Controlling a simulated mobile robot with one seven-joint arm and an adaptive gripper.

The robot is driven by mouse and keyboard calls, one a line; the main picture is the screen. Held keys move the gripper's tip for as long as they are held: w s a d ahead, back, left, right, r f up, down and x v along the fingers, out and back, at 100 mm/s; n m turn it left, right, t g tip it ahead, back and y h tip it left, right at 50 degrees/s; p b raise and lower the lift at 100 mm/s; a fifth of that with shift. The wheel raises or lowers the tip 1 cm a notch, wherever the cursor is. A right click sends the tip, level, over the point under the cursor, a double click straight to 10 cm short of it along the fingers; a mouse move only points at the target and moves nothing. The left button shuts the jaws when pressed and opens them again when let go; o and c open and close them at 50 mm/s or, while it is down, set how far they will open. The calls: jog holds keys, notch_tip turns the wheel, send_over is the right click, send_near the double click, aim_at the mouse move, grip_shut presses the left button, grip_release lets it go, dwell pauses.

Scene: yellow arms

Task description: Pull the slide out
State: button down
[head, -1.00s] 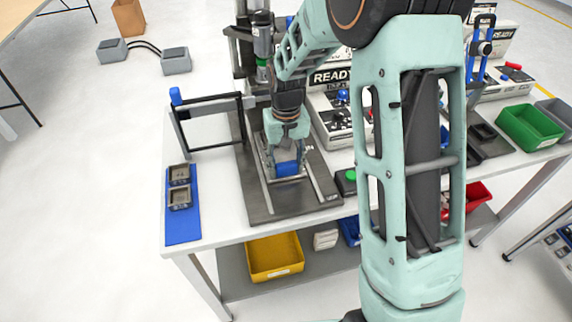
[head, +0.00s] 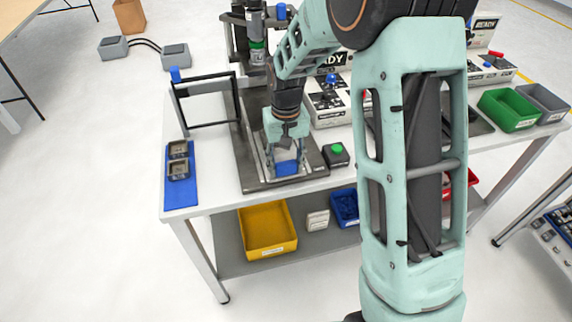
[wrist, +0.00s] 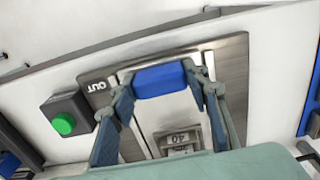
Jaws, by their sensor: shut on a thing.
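The slide's blue handle (head: 287,168) is near the front edge of the dark base plate (head: 250,165) on the bench. In the wrist view the blue handle (wrist: 160,79) lies close to the "OUT" mark at the plate's edge. My gripper (head: 286,158) is shut on the handle, with one finger at each end of it in the wrist view (wrist: 158,88). A grey metal block marked "40" (wrist: 180,141) sits behind the handle, between the fingers. My gripper hides part of the slide in the head view.
A black box with a green button (head: 336,154) stands right beside the plate. A black frame with a blue knob (head: 206,100) stands to the left, near a blue mat (head: 180,200) with small grey blocks. A yellow bin (head: 267,230) is on the shelf below.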

jog(key=shift+s, duration=0.3)
jog(key=c, duration=1.1)
grip_release()
notch_tip(320, 180, up, 12)
jog(key=shift+w, duration=0.1)
